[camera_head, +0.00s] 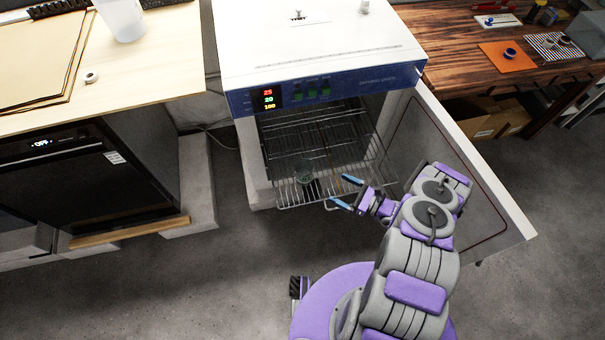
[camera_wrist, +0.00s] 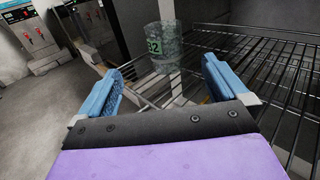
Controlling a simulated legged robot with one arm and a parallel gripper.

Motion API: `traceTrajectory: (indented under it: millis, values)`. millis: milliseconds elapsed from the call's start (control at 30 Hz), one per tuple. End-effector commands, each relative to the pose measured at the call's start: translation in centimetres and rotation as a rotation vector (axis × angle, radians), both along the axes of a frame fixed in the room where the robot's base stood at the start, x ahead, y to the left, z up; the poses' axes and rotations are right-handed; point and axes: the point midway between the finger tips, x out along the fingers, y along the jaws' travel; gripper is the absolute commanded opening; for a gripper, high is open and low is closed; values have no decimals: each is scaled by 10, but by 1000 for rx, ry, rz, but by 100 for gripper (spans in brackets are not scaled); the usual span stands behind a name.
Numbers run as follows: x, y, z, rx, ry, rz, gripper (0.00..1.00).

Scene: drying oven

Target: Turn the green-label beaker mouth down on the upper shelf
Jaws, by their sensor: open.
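The green-label beaker (camera_wrist: 163,46) is clear glass and stands beyond my fingertips in the wrist view, its green label reading "32". In the head view the beaker (camera_head: 303,172) is small and faint over the front part of the wire shelf (camera_head: 345,183). I cannot tell from these views whether its mouth is up or down. My gripper (camera_head: 338,191) is open and empty, at the front right of the beaker. In the wrist view its two blue fingers (camera_wrist: 160,85) are spread wide, with the beaker ahead of the gap and apart from them.
The drying oven (camera_head: 325,85) has its door (camera_head: 465,190) swung open to the right, close beside my arm. Wire shelf bars (camera_wrist: 270,75) extend to the right of the gripper. A wooden bench stands at the right, a pale table at the left. The floor in front is clear.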

Motion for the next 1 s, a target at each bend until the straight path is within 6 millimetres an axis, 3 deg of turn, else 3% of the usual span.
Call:
traceTrajectory:
  millis: [233, 700, 1000]
  values:
    - [-1, 7, -13, -2, 16, -24, 100]
    - [40, 79, -13, -1, 14, -22, 100]
    - [55, 104, -13, -3, 14, -25, 100]
